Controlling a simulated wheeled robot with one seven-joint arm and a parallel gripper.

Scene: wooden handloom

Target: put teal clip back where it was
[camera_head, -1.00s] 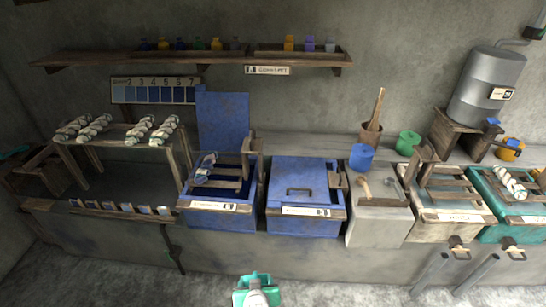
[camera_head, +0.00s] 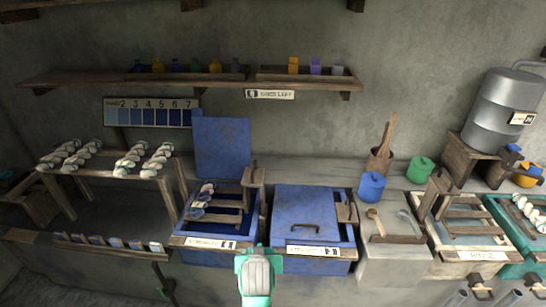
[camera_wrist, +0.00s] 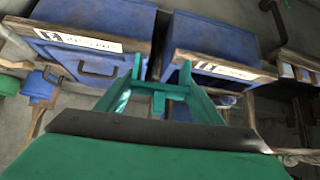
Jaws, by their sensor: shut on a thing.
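My gripper (camera_head: 257,272) is at the bottom middle of the head view, in front of the two blue vats and near the gap between them. In the wrist view, two teal prongs (camera_wrist: 160,85) reach up from the teal hand, with a small teal crosspiece (camera_wrist: 158,102) between them. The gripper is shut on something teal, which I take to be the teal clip. Hand and clip share a colour, so its exact outline is unclear. Nothing visible touches the prong tips.
The open blue vat (camera_head: 180,232) holds a rack and skein; the lidded blue vat (camera_head: 307,205) stands right of it. A rail with several sample cards (camera_head: 95,242) is left. Right are a pale worktop (camera_head: 385,255) with tools, a cream vat and a teal vat (camera_head: 541,262).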

